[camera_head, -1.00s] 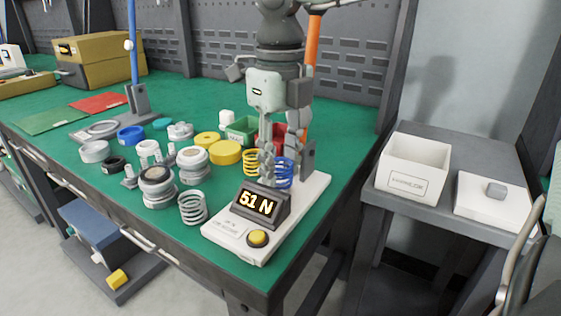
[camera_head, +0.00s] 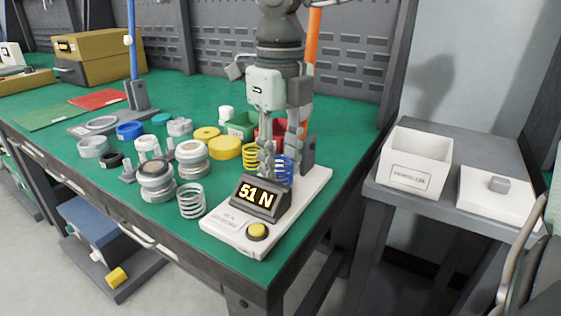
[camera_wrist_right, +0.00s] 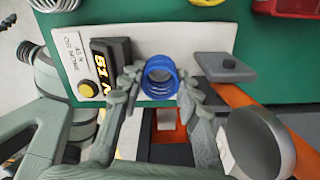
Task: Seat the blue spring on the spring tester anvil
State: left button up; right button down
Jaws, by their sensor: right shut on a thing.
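The blue spring (camera_head: 285,168) stands upright behind the display on the white base of the spring tester (camera_head: 240,228). My right gripper (camera_head: 275,165) reaches down from above and is shut on the spring. The right wrist view shows the ring of the blue spring (camera_wrist_right: 160,77) between the two fingertips (camera_wrist_right: 157,97). The anvil is hidden under the spring and fingers, so I cannot tell whether the spring touches it. The tester display (camera_head: 257,199) reads 51 N. My left gripper is not in view.
A yellow spring (camera_head: 251,157) stands just left of the gripper and a grey spring (camera_head: 191,202) near the front edge. Several rings, caps and jars crowd the left. Green (camera_head: 241,127) and red bins stand behind. A white box (camera_head: 415,160) sits on the right side table.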

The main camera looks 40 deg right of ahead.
jog(key=shift+f, duration=0.25)
dwell(0.4)
jog(key=c, duration=1)
grip_release()
jog(key=shift+r, duration=0.15)
jog(key=shift+r, duration=0.5)
jog(key=shift+a+r+p, duration=0.1)
jog(key=shift+r+p, duration=0.4)
jog(key=shift+r, duration=0.15)
jog(key=shift+r+p, duration=0.75)
jog(key=shift+r, duration=0.55)
